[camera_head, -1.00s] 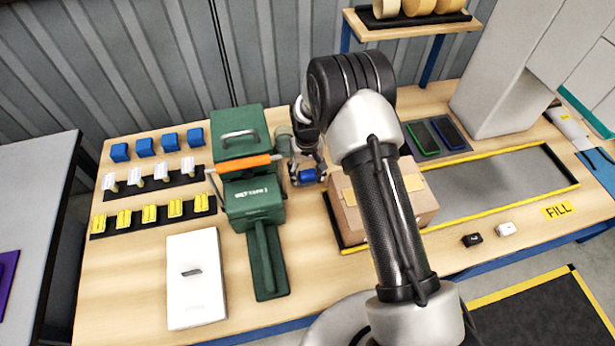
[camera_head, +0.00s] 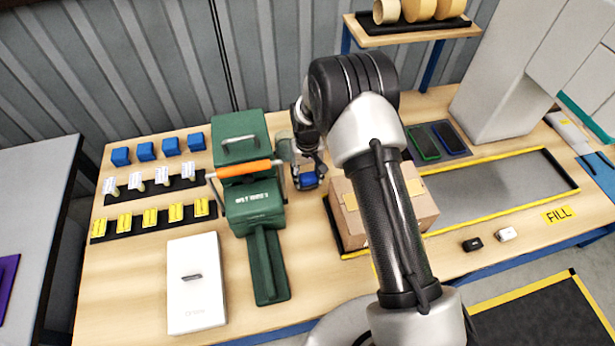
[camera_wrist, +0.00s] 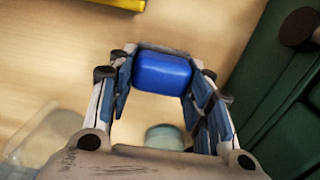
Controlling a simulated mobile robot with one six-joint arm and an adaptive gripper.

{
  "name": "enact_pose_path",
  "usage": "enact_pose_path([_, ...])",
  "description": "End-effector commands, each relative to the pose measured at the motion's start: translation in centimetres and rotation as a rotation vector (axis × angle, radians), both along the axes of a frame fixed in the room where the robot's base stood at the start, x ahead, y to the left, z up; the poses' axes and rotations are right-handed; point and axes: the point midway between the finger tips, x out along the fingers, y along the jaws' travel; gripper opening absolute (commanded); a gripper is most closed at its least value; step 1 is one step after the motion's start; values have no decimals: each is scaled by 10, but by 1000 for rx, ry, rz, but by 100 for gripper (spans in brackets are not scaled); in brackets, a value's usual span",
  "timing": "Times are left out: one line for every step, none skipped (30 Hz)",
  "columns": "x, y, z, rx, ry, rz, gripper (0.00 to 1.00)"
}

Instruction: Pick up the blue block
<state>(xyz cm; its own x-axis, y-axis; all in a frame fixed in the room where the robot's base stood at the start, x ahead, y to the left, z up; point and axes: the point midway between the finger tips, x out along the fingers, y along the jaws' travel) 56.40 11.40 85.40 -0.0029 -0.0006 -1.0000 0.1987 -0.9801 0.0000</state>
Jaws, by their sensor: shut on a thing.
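The blue block (camera_wrist: 162,72) sits between the fingertips of my gripper (camera_wrist: 160,85) in the wrist view, with a finger against each side. In the head view my gripper (camera_head: 308,178) is shut on the same blue block (camera_head: 309,181), between the green machine and the carton. Whether the block clears the table is hard to tell from these views. Several other blue blocks (camera_head: 146,151) stand in a row at the back left of the table, apart from my gripper.
The green machine (camera_head: 253,203) with an orange handle is close on the left of my gripper. A cardboard carton (camera_head: 415,200) stands on the right, partly behind my arm. A clear container (camera_head: 284,146) is just behind. Yellow blocks and a white box (camera_head: 196,285) lie further left.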

Motion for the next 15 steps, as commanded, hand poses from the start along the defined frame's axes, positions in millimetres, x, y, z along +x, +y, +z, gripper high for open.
enact_pose_path([1, 0, 11, 0, -2, 0, 21])
enact_pose_path([1, 0, 16, 1, -3, 0, 21])
enact_pose_path([2, 0, 25, 1, -5, 0, 21])
enact_pose_path([2, 0, 32, 1, -6, 0, 21])
enact_pose_path([2, 0, 39, 1, -6, 0, 21])
enact_pose_path([2, 0, 50, 1, -5, 0, 21])
enact_pose_path([2, 0, 58, 1, -7, 0, 21])
enact_pose_path([2, 0, 67, 1, -7, 0, 21])
enact_pose_path([2, 0, 78, 1, -6, 0, 21])
enact_pose_path([2, 0, 87, 2, -8, 0, 21])
enact_pose_path([2, 0, 95, 1, -7, 0, 21])
enact_pose_path([2, 0, 106, 1, -7, 0, 21])
enact_pose_path([2, 0, 114, 1, -7, 0, 21])
enact_pose_path([2, 0, 122, 1, -7, 0, 21])
enact_pose_path([2, 0, 131, 1, -7, 0, 21])
